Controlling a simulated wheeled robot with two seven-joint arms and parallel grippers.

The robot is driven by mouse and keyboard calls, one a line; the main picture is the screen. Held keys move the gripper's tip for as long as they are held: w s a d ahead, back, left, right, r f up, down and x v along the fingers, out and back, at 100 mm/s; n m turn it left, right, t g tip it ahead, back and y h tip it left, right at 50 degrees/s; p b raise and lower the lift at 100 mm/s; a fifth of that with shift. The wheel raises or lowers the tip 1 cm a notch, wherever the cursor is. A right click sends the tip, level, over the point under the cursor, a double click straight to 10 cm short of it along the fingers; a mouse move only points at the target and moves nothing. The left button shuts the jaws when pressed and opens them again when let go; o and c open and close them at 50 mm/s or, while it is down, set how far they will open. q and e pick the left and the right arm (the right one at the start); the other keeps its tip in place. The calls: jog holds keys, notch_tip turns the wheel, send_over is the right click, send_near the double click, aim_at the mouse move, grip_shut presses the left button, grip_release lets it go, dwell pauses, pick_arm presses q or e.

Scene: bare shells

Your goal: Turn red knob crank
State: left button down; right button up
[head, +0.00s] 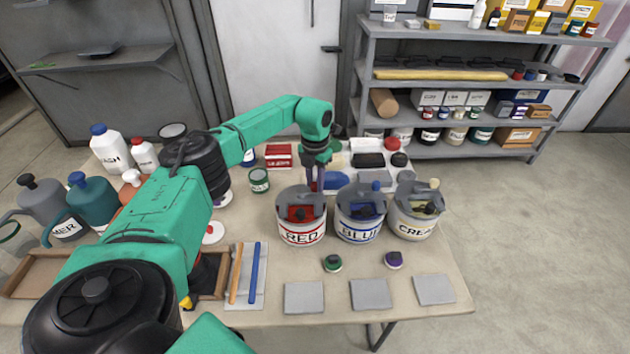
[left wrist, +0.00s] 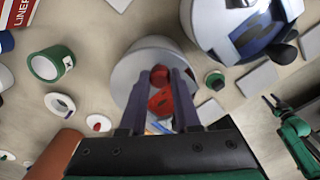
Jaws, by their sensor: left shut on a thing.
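The can marked RED (head: 302,232) stands on the table at the left of a row of three cans, with a grey lid and red parts on top. My left gripper (head: 316,183) reaches down at the back of this can's lid. In the left wrist view, the red knob (left wrist: 159,74) shows between the two fingers of my left gripper (left wrist: 157,80), which are shut on it. A larger red piece (left wrist: 161,102) shows beside it on the pale lid (left wrist: 128,75). My right gripper is small at the right of the left wrist view (left wrist: 269,104); its jaws are too small to judge.
The BLUE can (head: 360,228) and the cream can (head: 413,222) stand close at the right. A small green tin (head: 259,181) and a red box (head: 279,155) sit behind at the left. Grey tiles (head: 304,297) lie in front. Jugs and bottles crowd the table's left.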

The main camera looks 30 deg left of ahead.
aim_at(315, 184)
pick_arm(q)
jog(key=c, duration=0.6)
grip_release()
jog(key=shift+r, duration=0.1)
notch_tip(315, 184, up, 14)
jog(key=b, duration=0.2)
jog(key=shift+r+b, duration=0.2)
jog(key=shift+b, duration=0.15)
